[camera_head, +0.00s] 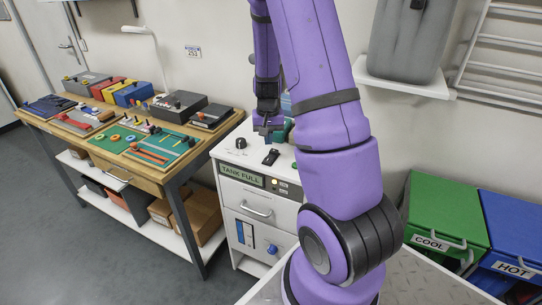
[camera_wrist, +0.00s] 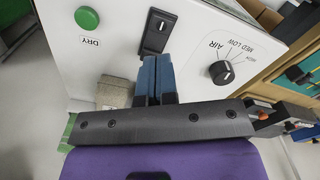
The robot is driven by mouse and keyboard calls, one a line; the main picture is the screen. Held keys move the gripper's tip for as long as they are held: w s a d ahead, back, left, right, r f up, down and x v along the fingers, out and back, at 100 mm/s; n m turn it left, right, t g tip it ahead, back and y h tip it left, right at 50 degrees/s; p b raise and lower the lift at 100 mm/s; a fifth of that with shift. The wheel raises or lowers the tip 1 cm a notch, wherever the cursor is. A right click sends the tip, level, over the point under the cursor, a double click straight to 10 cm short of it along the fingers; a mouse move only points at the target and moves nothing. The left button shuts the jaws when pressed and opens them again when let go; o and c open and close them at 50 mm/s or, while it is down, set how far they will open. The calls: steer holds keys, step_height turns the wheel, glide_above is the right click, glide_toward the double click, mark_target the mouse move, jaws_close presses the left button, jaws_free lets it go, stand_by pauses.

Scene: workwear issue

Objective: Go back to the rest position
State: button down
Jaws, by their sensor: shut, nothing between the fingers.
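My gripper (camera_head: 268,130) hangs above the white control cabinet (camera_head: 232,205), pointing down, partly hidden behind my purple arm in the head view. In the wrist view its two blue fingers (camera_wrist: 157,80) are together with nothing between them. The fingertips are near a black rocker switch (camera_wrist: 157,32) on the cabinet's top panel; I cannot tell whether they touch it. The switch also shows in the head view (camera_head: 271,157). A black AIR knob (camera_wrist: 222,73) is to the right of the fingers, and a green DRY button (camera_wrist: 87,19) is to the upper left.
A wooden bench (camera_head: 150,178) with several coloured boxes and boards stands left of the cabinet. A green COOL bin (camera_head: 447,205) and a blue HOT bin (camera_head: 515,230) stand at right. A grey container (camera_head: 405,40) sits on a wall shelf. Open floor lies at lower left.

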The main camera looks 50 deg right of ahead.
steer(key=shift+r, duration=0.45)
stand_by(0.3)
